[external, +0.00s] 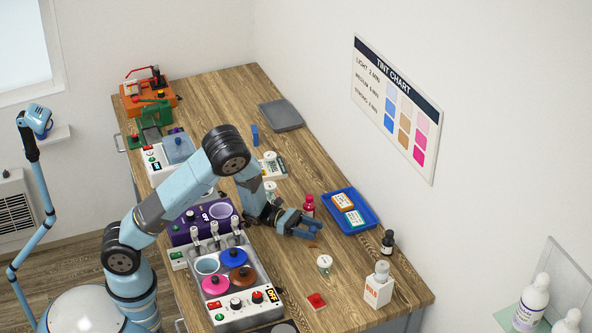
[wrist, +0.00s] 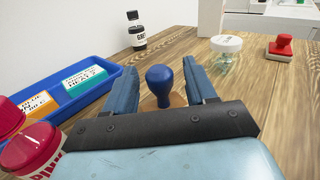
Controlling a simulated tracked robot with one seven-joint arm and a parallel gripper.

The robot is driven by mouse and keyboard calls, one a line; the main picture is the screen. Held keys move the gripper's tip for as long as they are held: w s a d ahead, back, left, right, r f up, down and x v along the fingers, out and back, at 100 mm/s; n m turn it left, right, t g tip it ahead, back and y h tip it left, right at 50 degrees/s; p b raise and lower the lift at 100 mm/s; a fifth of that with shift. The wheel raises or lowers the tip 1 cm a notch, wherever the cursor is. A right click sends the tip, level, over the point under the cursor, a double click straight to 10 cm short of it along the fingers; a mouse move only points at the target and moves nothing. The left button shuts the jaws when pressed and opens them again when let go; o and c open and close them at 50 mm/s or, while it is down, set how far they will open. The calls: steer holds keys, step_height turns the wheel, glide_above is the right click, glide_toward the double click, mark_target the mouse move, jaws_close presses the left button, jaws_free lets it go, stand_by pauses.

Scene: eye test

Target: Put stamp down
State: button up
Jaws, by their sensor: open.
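A stamp with a round blue knob handle (wrist: 159,82) and a wooden base stands upright on the table in the wrist view. It is between the two blue fingers of my gripper (wrist: 172,86), with gaps on both sides, so the fingers are apart and not closed on it. In the external view my gripper (external: 312,229) is low over the table's right part, just in front of a blue tray. The stamp is mostly hidden there by the fingers; a small brown patch shows beside them.
The blue tray (external: 373,225) holds an orange and a teal box. A red bottle (external: 309,205), a dark bottle (external: 387,242), a white-lidded jar (external: 324,264), a red-topped block (external: 316,300) and a white box (external: 377,291) stand around. A machine with colored pots (external: 241,302) is left.

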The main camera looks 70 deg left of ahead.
step_height(320, 180, up, 7)
steer(key=shift+a+r, duration=0.1)
steer(key=shift+a, duration=0.05)
steer(key=a+r+n+t+y, duration=0.3)
steer(key=a+r+n+y, duration=0.35)
steer(key=r+n, duration=0.4)
steer(key=s+a+r+n+g+y, duration=0.1)
steer(key=s+a+r+n+y, duration=0.5)
steer(key=n, duration=0.8)
steer(key=s+d+n+g, duration=0.2)
steer(key=s+n+g, duration=0.2)
steer(key=s+n, duration=0.6)
steer(key=s+d+n+g+y, duration=0.1)
steer(key=s+n+g, duration=0.3)
steer(key=s+n, duration=0.6)
steer(key=s+d, duration=0.1)
steer(key=s, duration=1.2)
steer(key=shift+s+d+n, duration=0.15)
steer(key=shift+d+n, duration=0.05)
steer(key=shift+n, duration=0.15)
